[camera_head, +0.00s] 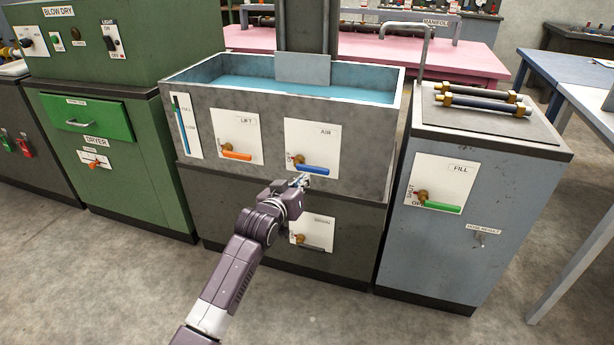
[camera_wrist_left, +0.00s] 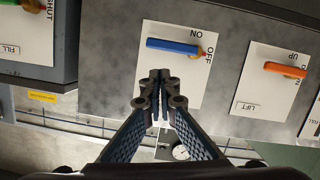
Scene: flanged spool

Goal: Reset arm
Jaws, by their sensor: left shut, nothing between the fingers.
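My left gripper (camera_head: 303,181) is in front of the grey tank, just below the blue AIR lever (camera_head: 313,169). In the left wrist view my left gripper (camera_wrist_left: 160,80) has its fingertips together with nothing between them. The blue lever (camera_wrist_left: 173,45) lies horizontal on its white plate, beyond the fingertips and apart from them in that view. In the head view the gripper tips overlap the plate's lower edge, and I cannot tell the exact gap. My right gripper is not in view.
The grey tank (camera_head: 290,103) holds blue water. Its orange LIFT lever (camera_head: 238,156) is left of the blue one, and another valve plate (camera_head: 312,232) is below. A blue-grey cabinet (camera_head: 470,250) with a green FILL lever (camera_head: 443,209) stands right. Open floor lies in front.

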